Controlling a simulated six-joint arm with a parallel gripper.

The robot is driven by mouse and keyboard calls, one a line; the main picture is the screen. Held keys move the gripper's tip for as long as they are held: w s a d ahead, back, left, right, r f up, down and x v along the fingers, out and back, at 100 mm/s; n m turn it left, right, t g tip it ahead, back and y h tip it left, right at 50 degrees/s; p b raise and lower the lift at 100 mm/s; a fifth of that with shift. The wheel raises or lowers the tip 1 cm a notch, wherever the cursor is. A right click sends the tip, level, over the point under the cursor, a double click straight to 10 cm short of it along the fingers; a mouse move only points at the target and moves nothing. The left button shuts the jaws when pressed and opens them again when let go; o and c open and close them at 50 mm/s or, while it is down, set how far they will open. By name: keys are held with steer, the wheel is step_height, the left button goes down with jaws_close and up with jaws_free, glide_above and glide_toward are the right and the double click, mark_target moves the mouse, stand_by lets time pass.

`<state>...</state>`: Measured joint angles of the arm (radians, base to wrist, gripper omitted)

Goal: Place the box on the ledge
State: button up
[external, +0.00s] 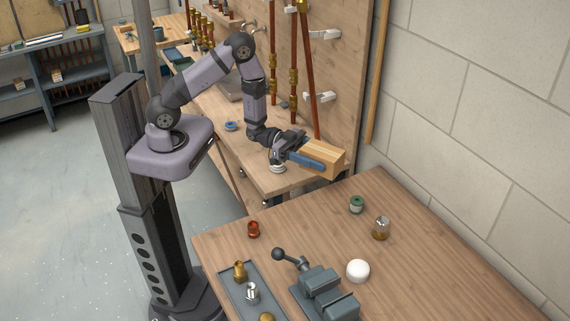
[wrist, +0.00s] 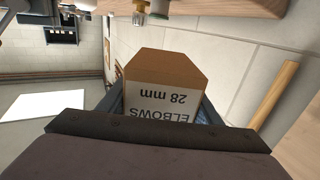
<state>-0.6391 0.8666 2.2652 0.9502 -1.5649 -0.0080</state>
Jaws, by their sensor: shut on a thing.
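The box (external: 325,155) is light brown cardboard. In the wrist view the box (wrist: 165,75) has a white label reading "ELBOWS 28 mm", upside down in the picture. My gripper (external: 310,156) is shut on the box, with a blue finger along its near side; fingers also show on both sides of it in the wrist view. The box is held in front of the wooden pipe panel (external: 345,90), near the end of the back bench (external: 285,183); contact with the bench cannot be told. I cannot tell which surface is the ledge.
Copper pipes (external: 293,85) with brass fittings and white brackets (external: 320,97) line the panel. The front table (external: 330,228) carries a vise (external: 325,290), a white cap (external: 358,271), a green-topped roll (external: 356,204), a jar (external: 381,228) and a tray of fittings (external: 236,286). Its far right is clear.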

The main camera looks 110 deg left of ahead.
steer(key=s+a+f+n+y+p, duration=0.35)
steer(key=s+a, duration=0.25)
steer(key=a, duration=0.2)
steer(key=s+a+f+n+y+p, duration=0.2)
steer(key=s+a+y, duration=0.35)
steer(key=a, duration=0.25)
steer(key=s+a+f+n+g+y+p, duration=0.1)
steer(key=s+a+y, duration=0.1)
steer(key=s, duration=0.2)
steer(key=s+a+f+n+g+y+p, duration=0.1)
steer(key=s+a+n+y, duration=0.1)
steer(key=s, duration=0.3)
steer(key=s+a+f+n+y+p, duration=0.1)
steer(key=s+a+n+y+p, duration=0.1)
steer(key=s+y, duration=0.1)
steer(key=shift+s+f+n+g, duration=0.15)
steer(key=shift+s+f+g, duration=0.05)
steer(key=shift+s, duration=0.2)
steer(key=shift+s+f+n+g, duration=0.1)
steer(key=shift+s+f+g, duration=0.1)
steer(key=shift+s, duration=0.2)
steer(key=s+a+r+n+g+y, duration=0.2)
steer(key=a+r, duration=0.2)
steer(key=r, duration=0.1)
steer(key=shift+s+f+b, duration=0.2)
steer(key=shift+f+b, duration=4.1)
steer(key=shift+f, duration=0.5)
